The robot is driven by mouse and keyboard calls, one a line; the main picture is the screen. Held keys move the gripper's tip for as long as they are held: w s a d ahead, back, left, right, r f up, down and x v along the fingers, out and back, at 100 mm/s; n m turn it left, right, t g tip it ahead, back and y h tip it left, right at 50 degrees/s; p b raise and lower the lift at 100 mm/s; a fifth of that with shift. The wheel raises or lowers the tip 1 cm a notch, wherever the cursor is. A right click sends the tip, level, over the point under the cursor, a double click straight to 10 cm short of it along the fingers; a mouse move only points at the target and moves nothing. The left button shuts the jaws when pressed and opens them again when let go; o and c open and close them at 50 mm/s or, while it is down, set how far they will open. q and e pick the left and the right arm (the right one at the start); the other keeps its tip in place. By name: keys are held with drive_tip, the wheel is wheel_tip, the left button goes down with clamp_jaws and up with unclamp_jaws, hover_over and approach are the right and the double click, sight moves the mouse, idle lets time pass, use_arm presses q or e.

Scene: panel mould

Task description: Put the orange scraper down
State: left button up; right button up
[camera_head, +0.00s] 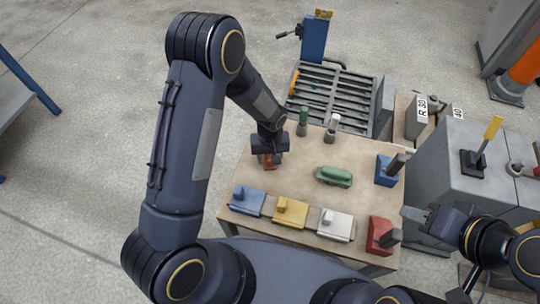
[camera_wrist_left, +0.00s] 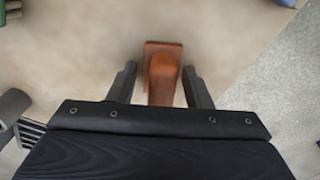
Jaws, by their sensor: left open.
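The orange scraper (camera_head: 268,162) lies on the left part of the wooden table (camera_head: 305,190), below my left gripper (camera_head: 267,157) in the head view. In the left wrist view the scraper (camera_wrist_left: 162,72) sits between the two dark fingers of the left gripper (camera_wrist_left: 160,88). The fingers stand open, with a visible gap on each side of the scraper. Its near end is hidden by the gripper body. My right gripper (camera_head: 416,222) is at the right, beside the table's right edge; I cannot make out its jaw gap.
Blue (camera_head: 247,201), yellow (camera_head: 290,212), white (camera_head: 336,225) and red (camera_head: 381,235) blocks line the table's front edge. A green roller-like object (camera_head: 333,176) lies mid-table, and a blue block (camera_head: 387,171) stands at the right. Bare tabletop lies between scraper and green object.

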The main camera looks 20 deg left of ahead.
use_arm(q)
drive_tip(key=shift+r+p, duration=0.35)
drive_tip(key=shift+r, duration=0.15)
wheel_tip(320, 180, up, 12)
drive_tip(key=p, duration=0.4)
drive_tip(key=shift+f, duration=0.25)
drive_tip(key=s+a+r+t+h, duration=0.1)
drive_tip(key=s+a+r+h, duration=0.15)
drive_tip(key=s+r, duration=0.4)
drive_tip(key=s+a+r+t+h, duration=0.1)
drive_tip(key=s+a+r, duration=0.25)
drive_tip(key=r, duration=0.65)
drive_tip(key=s+a+r+m+t, duration=0.1)
drive_tip(key=s+r+m+t, duration=0.1)
drive_tip(key=s, duration=1)
wheel_tip(320, 180, up, 2)
drive_tip(key=shift+a+m+t, duration=0.3)
drive_tip(key=shift+t, duration=0.5)
drive_tip(key=shift+w, duration=0.1)
